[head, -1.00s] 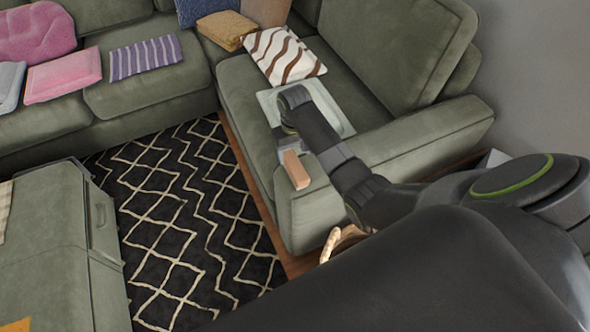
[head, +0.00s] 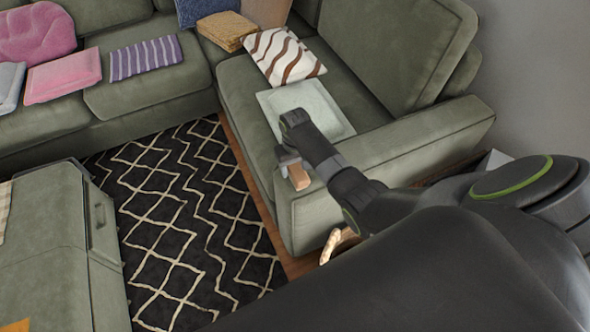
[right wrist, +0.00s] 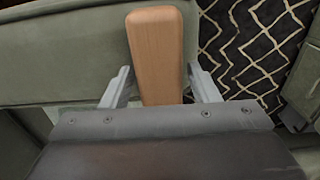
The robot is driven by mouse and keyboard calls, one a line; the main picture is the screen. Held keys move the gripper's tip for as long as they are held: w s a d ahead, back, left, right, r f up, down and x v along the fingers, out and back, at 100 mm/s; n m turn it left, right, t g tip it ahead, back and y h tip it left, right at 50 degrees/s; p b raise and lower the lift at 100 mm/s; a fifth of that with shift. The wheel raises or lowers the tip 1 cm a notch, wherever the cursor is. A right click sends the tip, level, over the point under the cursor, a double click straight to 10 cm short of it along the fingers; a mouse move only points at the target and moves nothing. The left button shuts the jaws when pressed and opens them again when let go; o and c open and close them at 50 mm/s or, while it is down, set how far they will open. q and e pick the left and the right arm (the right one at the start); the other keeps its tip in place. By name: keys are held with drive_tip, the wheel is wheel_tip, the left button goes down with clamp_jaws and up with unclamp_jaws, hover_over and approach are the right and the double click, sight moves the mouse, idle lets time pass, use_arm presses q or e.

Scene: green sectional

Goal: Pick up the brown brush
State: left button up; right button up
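The brown brush (head: 299,179) shows as a tan wooden block at the front edge of the green sofa section. In the right wrist view the brush (right wrist: 155,45) points away from the gripper, with its near end hidden by the gripper body. My right gripper (head: 291,163) is at the brush in the head view. In the right wrist view the right gripper (right wrist: 160,80) is open, one finger on each side of the brush, with narrow gaps showing between fingers and wood. My left gripper is not in view.
A pale square tray or cushion (head: 321,103) lies on the seat behind my right gripper. A striped brown-and-white cushion (head: 284,56) lies farther back. The sofa arm (head: 425,140) is close to my right arm. The patterned rug (head: 190,220) is clear.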

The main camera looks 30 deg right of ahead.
sight(294, 166)
drive_tip(key=c, duration=0.8)
wheel_tip(294, 166, up, 10)
drive_tip(key=shift+r+p, duration=0.1)
drive_tip(key=shift+p, duration=0.35)
drive_tip(key=o, duration=0.4)
drive_tip(key=shift+c, duration=1.3)
drive_tip(key=shift+a, duration=0.1)
